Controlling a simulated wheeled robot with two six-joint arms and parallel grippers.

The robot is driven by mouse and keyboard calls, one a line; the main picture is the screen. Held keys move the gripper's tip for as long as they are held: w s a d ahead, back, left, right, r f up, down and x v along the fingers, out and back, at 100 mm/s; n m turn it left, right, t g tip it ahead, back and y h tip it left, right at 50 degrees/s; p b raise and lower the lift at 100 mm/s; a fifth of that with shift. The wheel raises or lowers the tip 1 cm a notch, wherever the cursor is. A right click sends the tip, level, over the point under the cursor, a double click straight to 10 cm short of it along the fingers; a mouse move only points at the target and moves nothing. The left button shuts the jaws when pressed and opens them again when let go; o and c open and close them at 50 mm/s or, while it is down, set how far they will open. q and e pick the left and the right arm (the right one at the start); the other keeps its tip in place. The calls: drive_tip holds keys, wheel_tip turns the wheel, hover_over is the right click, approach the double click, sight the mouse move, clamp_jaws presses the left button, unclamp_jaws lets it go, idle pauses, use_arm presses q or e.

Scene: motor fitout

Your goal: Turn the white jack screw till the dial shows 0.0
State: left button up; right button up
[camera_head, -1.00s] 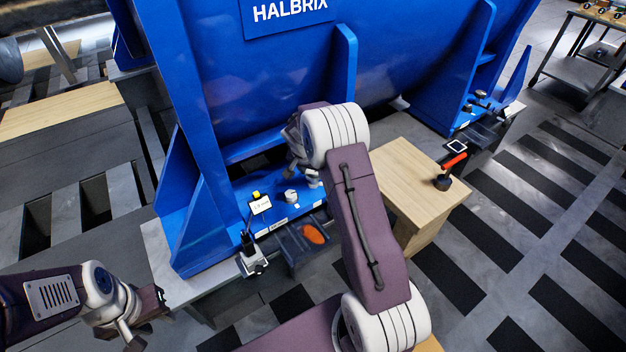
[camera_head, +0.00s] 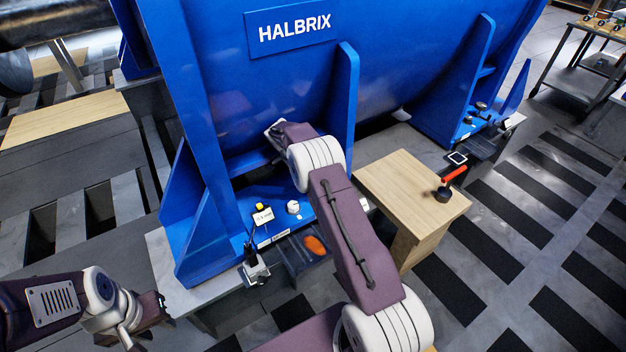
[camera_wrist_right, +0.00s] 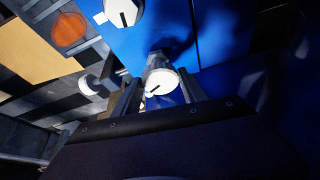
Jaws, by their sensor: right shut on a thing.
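My right gripper (camera_wrist_right: 160,98) is around a white round jack screw (camera_wrist_right: 160,82) with a dark line on its face, on the blue motor's foot. It is shut on this screw. In the head view my right arm hides the fingertips. The dial (camera_head: 262,215) is a small display with a yellow top on the blue foot; its figures are too small to read. Another white round knob (camera_head: 293,207) stands beside it. My left gripper (camera_head: 155,310) is at the lower left, away from the motor; its jaws are not clear.
The big blue motor (camera_head: 290,75) fills the back. A small stand (camera_head: 255,268) and a tray with an orange piece (camera_head: 315,245) are at its front edge. A wooden block (camera_head: 410,185) with a red-handled tool (camera_head: 450,180) is to the right. The striped floor right is free.

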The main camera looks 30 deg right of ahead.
drive_tip(key=shift+m, duration=0.3)
idle(0.4)
drive_tip(key=o, duration=1.4)
